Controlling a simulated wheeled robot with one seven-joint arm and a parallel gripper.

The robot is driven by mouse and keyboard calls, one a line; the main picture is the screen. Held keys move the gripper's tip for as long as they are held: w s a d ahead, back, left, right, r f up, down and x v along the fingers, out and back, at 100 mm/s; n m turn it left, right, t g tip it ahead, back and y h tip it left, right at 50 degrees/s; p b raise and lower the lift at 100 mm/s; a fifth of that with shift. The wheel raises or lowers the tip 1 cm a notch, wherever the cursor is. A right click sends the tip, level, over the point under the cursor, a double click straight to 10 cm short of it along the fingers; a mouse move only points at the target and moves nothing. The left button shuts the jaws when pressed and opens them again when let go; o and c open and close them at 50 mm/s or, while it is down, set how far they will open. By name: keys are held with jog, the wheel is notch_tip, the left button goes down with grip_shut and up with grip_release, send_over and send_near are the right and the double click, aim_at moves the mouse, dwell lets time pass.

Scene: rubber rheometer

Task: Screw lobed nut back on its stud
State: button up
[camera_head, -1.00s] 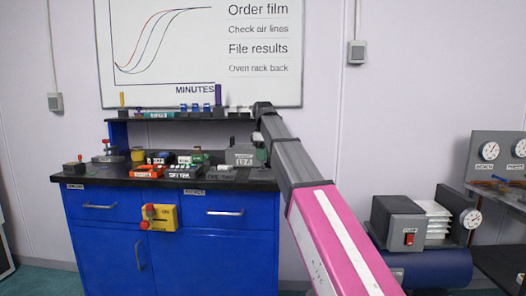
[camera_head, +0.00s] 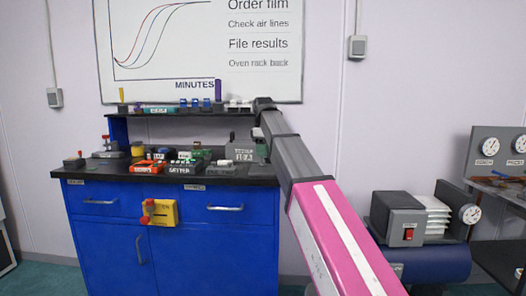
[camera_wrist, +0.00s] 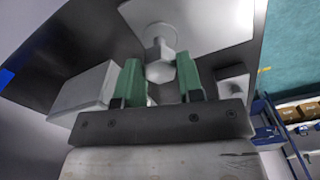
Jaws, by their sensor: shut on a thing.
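A pale grey, faceted knob that I take to be the lobed nut (camera_wrist: 158,66) sits between the two green fingers of my gripper (camera_wrist: 159,60) in the wrist view. My gripper is shut on it. Beyond the nut is a round pale disc (camera_wrist: 160,34) on a light grey plate (camera_wrist: 205,22). I cannot tell whether the nut touches the disc or a stud; no stud thread shows. In the head view the arm reaches to a labelled grey box (camera_head: 241,151) at the right end of the bench, and the nut cannot be made out there.
The black bench top (camera_head: 100,171) carries several small trays and tools, with a shelf (camera_head: 180,114) behind. A yellow box (camera_head: 161,212) with red knobs is on the blue cabinet front. In the wrist view a pale block (camera_wrist: 85,92) lies left of the fingers.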

jog(key=shift+f, duration=1.2)
jog(key=o, duration=1)
jog(key=c, duration=1)
jog(key=shift+o, duration=0.2)
jog(key=m, duration=0.4)
jog(key=shift+m, duration=0.3)
jog(key=shift+m, duration=0.5)
jog(key=m, duration=0.3)
jog(key=shift+m, duration=0.3)
jog(key=shift+w, duration=0.1)
